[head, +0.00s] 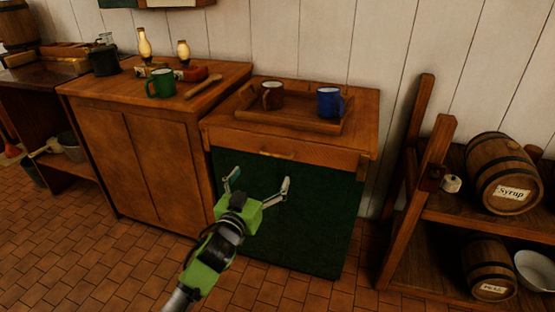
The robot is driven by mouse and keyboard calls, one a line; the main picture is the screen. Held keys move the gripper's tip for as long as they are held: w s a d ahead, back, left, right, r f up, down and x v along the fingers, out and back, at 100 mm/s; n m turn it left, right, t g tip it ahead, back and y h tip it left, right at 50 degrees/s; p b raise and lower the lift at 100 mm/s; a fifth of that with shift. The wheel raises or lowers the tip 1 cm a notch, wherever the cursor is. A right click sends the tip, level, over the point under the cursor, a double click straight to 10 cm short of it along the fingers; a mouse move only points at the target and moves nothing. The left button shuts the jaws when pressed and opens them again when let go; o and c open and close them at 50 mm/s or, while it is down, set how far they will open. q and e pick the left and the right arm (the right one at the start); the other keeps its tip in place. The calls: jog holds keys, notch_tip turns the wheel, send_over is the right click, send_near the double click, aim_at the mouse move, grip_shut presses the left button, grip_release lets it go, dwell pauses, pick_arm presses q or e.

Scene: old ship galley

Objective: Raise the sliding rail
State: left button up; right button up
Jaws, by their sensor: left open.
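My left gripper (258,185) is open and empty, its two fingers spread in front of the dark green front (325,215) of the middle cabinet. It is below the drawer's brass handle (277,155). On the right stands a wooden rack with slanted uprights (432,170). A dark fitting with a pale round knob (452,184) sits beside the front upright. I cannot tell for sure which part is the sliding rail. My gripper is well to the left of the rack. My right gripper is not in view.
The rack holds a Syrup barrel (503,172), a lower barrel (489,268) and a white bowl (536,270). A wooden tray (290,124) with a brown mug and a blue mug (329,102) stands on the cabinet. Tiled floor (120,265) is clear at front left.

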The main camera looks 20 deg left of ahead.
aim_at(274, 155)
pick_arm(q)
jog(key=w, duration=0.3)
jog(key=w+b, duration=0.1)
jog(key=w, duration=0.6)
jog(key=shift+d+f, duration=0.1)
jog(key=shift+d, duration=0.15)
jog(key=shift+w+b, duration=0.35)
jog(key=shift+w, duration=0.5)
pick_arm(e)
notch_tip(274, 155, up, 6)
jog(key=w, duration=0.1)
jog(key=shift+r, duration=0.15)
pick_arm(q)
jog(key=c, duration=1.6)
jog(key=shift+o, duration=0.2)
jog(key=shift+r, duration=0.2)
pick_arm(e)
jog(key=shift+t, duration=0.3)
